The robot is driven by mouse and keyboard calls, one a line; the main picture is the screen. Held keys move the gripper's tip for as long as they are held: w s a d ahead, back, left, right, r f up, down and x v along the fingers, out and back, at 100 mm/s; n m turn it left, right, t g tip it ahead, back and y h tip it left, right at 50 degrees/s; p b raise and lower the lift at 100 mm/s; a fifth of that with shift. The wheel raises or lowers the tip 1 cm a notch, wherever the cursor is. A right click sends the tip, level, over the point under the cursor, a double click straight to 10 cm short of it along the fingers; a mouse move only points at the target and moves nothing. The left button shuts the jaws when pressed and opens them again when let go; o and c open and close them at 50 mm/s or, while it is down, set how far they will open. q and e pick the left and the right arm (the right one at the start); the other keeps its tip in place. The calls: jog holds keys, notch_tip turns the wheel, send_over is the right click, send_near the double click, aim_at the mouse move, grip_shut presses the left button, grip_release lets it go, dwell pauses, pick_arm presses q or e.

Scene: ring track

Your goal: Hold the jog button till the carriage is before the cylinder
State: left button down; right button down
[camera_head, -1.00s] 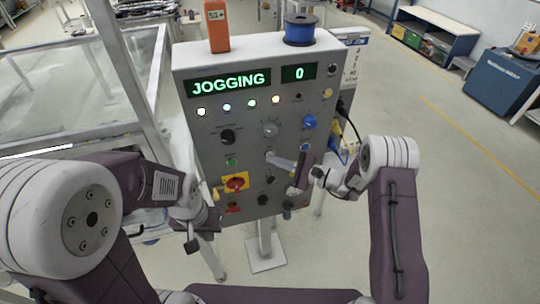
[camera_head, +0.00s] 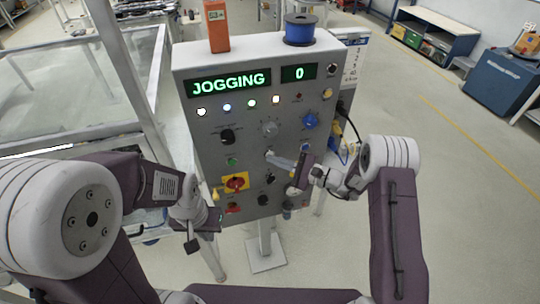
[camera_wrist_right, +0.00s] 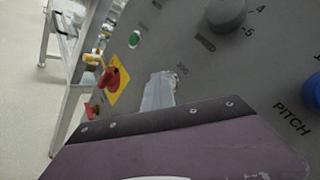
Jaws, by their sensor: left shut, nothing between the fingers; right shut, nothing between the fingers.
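The grey control panel (camera_head: 250,122) stands in front of me; its green display (camera_head: 229,83) reads JOGGING, and a smaller display (camera_head: 299,73) reads 0. My right gripper (camera_head: 275,158) is shut, its pale fingertips against the panel face below the grey speed knob (camera_head: 269,129). In the right wrist view the fingertips (camera_wrist_right: 160,90) lie beside the JOG lettering (camera_wrist_right: 182,70) and cover the jog button. My left gripper (camera_head: 207,211) is shut and empty near the panel's lower left edge. I cannot make out the carriage or the cylinder.
A red switch on a yellow plate (camera_head: 236,183) is left of my right fingertips. A blue knob (camera_head: 310,121) is to their upper right. An orange device (camera_head: 217,26) and a blue spool (camera_head: 300,30) stand on top. A glass-walled enclosure (camera_head: 75,85) is at the left.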

jog(key=shift+s, duration=0.1)
dwell(0.3)
jog(key=shift+s+d, duration=0.25)
jog(key=shift+s, duration=0.4)
jog(key=shift+s, duration=0.1)
jog(key=shift+s+d, duration=0.25)
jog(key=shift+s, duration=0.5)
jog(key=shift+s+d, duration=0.3)
jog(key=shift+s, duration=0.5)
jog(key=shift+s+d, duration=0.25)
jog(key=shift+s, duration=0.5)
